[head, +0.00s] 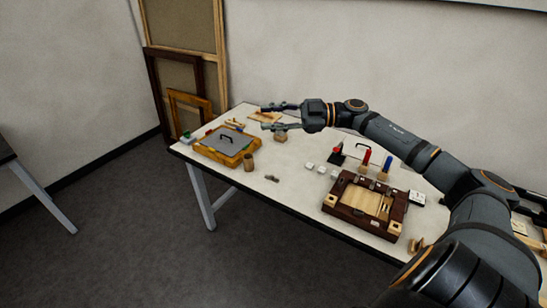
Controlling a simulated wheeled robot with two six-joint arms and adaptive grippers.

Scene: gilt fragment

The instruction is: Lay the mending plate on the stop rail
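My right gripper (266,117) reaches in from the right over the far left part of the white table. Its two fingers are spread apart with nothing seen between them. A small wooden block (280,137) shows just below the lower finger. A small grey metallic piece (271,178) lies near the table's front edge; I cannot tell whether it is the mending plate. A dark wooden frame fixture (332,204) with a pale inner panel stands right of the middle; I cannot make out which part is the stop rail. My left gripper is not in view.
Red and blue handled tools (366,159) and small white blocks (321,170) stand behind the fixture. The table front (300,195) is mostly clear.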

